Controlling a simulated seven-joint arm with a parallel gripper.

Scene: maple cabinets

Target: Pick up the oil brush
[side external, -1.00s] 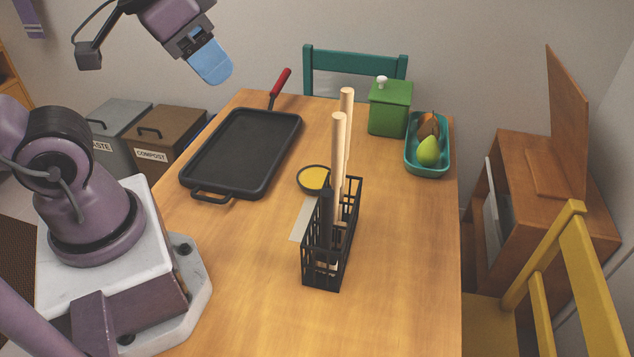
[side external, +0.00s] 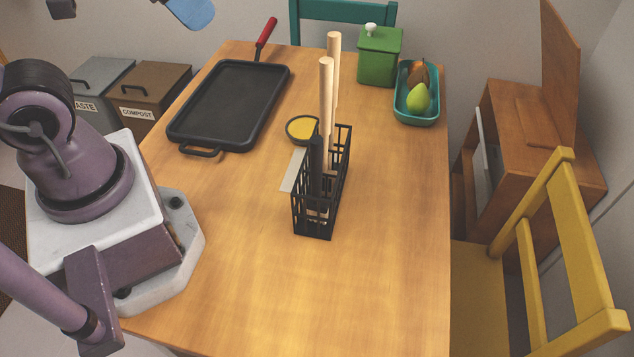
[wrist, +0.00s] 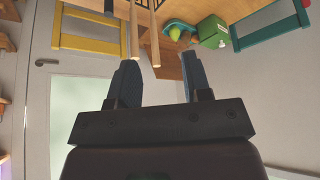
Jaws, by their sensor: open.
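A black wire rack (side external: 313,214) stands on the table and holds several upright long-handled tools. Two have pale wooden handles: a nearer one (side external: 326,95) and a farther one (side external: 334,55). A shorter one has a black handle (side external: 316,160). Their lower ends are largely hidden by the rack, so I cannot tell which is the oil brush. A small dark bowl of yellow oil (side external: 301,129) sits behind the rack. My gripper (wrist: 160,65) is open and empty in the wrist view, with wooden handles (wrist: 154,42) beyond its fingers.
A black griddle pan (side external: 228,103) with a red handle lies at the left. A green canister (side external: 380,56) and a teal tray (side external: 416,109) with fruit stand at the back right. A yellow chair (side external: 580,240) is at the right. The front of the table is clear.

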